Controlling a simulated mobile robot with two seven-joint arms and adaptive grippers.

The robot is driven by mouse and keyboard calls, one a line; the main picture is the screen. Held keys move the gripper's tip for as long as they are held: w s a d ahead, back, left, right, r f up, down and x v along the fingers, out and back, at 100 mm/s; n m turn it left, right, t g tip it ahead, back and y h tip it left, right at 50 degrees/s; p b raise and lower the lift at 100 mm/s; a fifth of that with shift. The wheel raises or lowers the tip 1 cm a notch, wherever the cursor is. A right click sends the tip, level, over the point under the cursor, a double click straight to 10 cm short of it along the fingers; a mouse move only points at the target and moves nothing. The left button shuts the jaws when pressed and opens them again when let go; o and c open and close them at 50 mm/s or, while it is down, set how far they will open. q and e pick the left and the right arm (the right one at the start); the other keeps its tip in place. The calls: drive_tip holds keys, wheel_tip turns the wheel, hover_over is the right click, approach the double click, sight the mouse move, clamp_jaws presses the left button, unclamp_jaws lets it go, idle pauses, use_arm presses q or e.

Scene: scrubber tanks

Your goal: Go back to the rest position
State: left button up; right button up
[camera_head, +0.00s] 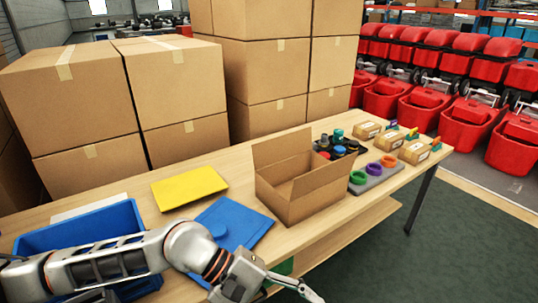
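My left arm enters from the lower left and reaches across the front of the table. My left gripper (306,291) is at the bottom edge of the head view, in front of the table's front edge. Its fingers are partly cut off by the frame, so I cannot tell if they are open or shut. My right gripper is not in view.
The wooden table (245,186) holds a blue bin (85,226), yellow sheet (188,187), blue panel (240,225), open carton (311,199) and a grey tray (375,179) with coloured rings. Stacked cartons (70,90) stand behind; green floor (440,245) is clear at right.

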use_arm(q)
drive_tip(key=s+d+r+n+h, duration=0.2)
drive_tip(key=d+r+n+h, duration=0.2)
drive_tip(key=d+r+n, duration=0.15)
drive_tip(key=w+a+r+n+t+h, duration=0.1)
drive_tip(key=w+r+n+t+h, duration=0.3)
drive_tip(key=n, duration=0.7)
drive_tip(key=w+a+r+n+t+h, duration=0.15)
drive_tip(key=w+n+t, duration=0.35)
drive_tip(key=n, duration=0.6)
drive_tip(key=w+a+f+n+t+y, duration=0.4)
drive_tip(key=a+f+n+t+y, duration=0.7)
drive_tip(key=n, duration=0.9)
drive_tip(key=s+a+f+n+g+y, duration=0.2)
drive_tip(key=s+a+f+n, duration=0.2)
drive_tip(key=f, duration=0.4)
drive_tip(key=s+a+f+n+g+y, duration=0.2)
drive_tip(key=s+a+f+n, duration=0.3)
drive_tip(key=a+f+n, duration=0.2)
drive_tip(key=s+a+f+n+g+y+p, duration=0.1)
drive_tip(key=s+a+f+n, duration=0.4)
drive_tip(key=f, duration=0.6)
drive_tip(key=shift+a+g+y, duration=0.6)
drive_tip(key=shift+a+y, duration=0.15)
drive_tip(key=shift+y, duration=0.2)
